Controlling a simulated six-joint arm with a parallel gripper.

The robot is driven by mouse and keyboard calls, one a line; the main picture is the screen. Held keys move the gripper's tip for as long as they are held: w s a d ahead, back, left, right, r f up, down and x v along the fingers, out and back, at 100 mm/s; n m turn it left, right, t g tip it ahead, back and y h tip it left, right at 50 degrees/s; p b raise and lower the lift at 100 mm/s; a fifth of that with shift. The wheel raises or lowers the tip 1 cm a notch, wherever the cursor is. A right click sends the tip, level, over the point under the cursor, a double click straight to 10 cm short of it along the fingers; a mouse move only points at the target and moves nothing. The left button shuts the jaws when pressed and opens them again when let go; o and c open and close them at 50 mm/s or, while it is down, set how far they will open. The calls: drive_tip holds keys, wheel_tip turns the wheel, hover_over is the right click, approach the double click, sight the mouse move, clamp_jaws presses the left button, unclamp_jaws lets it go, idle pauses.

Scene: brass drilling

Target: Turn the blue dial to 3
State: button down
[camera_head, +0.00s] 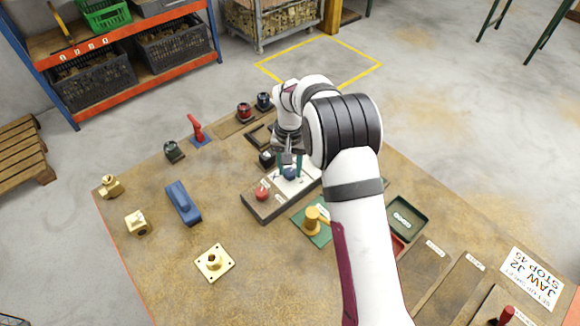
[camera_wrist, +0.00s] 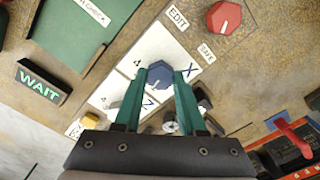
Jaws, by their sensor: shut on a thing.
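The blue dial (camera_wrist: 160,75) is a faceted knob on a white plate (camera_wrist: 125,77) printed with dark characters, some of them partly covered. In the wrist view a short white mark shows on the dial's top, toward its lower side; I cannot tell which number it points to. My gripper (camera_wrist: 159,78) has its two green fingers shut on the dial, one on each side. In the head view the dial (camera_head: 290,174) sits on the panel box, below my gripper (camera_head: 293,168), partly hidden by the fingers.
A red dial (camera_wrist: 224,17) sits on the same panel, close by; it also shows in the head view (camera_head: 262,193). A yellow-headed thing (camera_head: 312,219) on a green plate stands to the right. A blue block (camera_head: 183,203) and brass parts (camera_head: 214,262) lie to the left.

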sight(290, 172)
drive_tip(key=m, duration=0.4)
drive_tip(key=shift+m, duration=1.7)
drive_tip(key=shift+c, duration=2.4)
unclamp_jaws()
wheel_tip(290, 172, up, 16)
